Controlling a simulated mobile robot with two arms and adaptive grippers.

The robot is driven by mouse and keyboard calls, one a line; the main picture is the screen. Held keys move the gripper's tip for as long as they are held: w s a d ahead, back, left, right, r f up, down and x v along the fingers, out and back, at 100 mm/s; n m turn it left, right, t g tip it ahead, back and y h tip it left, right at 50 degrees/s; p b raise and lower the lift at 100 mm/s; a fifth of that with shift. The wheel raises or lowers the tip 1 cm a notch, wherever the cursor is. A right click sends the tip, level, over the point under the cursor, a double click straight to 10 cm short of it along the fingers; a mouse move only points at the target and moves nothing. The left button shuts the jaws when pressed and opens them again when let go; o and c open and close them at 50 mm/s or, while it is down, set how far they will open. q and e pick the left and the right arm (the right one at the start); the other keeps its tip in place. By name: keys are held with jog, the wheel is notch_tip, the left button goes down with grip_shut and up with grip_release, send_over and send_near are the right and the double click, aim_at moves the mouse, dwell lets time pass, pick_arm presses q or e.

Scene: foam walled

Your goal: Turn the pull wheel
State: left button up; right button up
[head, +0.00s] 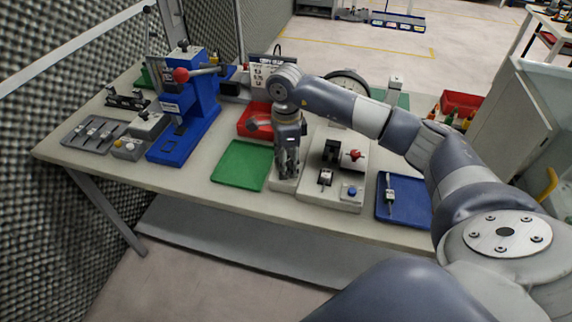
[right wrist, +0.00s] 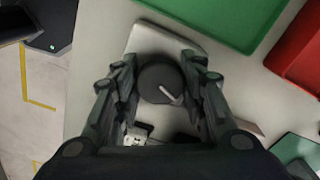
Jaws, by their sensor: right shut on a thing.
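The pull wheel appears to be the dark round knob (right wrist: 158,84) with a pale pointer line, on a light grey base (right wrist: 146,40), in the right wrist view. My right gripper (right wrist: 160,90) points down over it with one finger on each side and is shut on the knob. In the head view my right gripper (head: 288,172) is over the light base (head: 284,186) near the table's front middle. The knob is hidden behind the fingers there. My left gripper is not in view.
A green tray (head: 242,165) lies left of the gripper, a red tray (head: 252,122) behind. A grey fixture with a blue button (head: 350,192) and a blue tray (head: 412,208) are on the right. A blue press (head: 196,118) stands at left.

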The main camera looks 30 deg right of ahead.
jog(key=m+b, duration=0.1)
jog(key=m, duration=0.2)
jog(key=shift+m, duration=0.4)
jog(key=m+b, duration=0.1)
jog(key=m, duration=0.2)
jog(key=shift+m, duration=0.3)
jog(key=m, duration=0.3)
jog(key=shift+m+b, duration=0.3)
jog(key=shift+m, duration=1.4)
jog(key=o, duration=1.1)
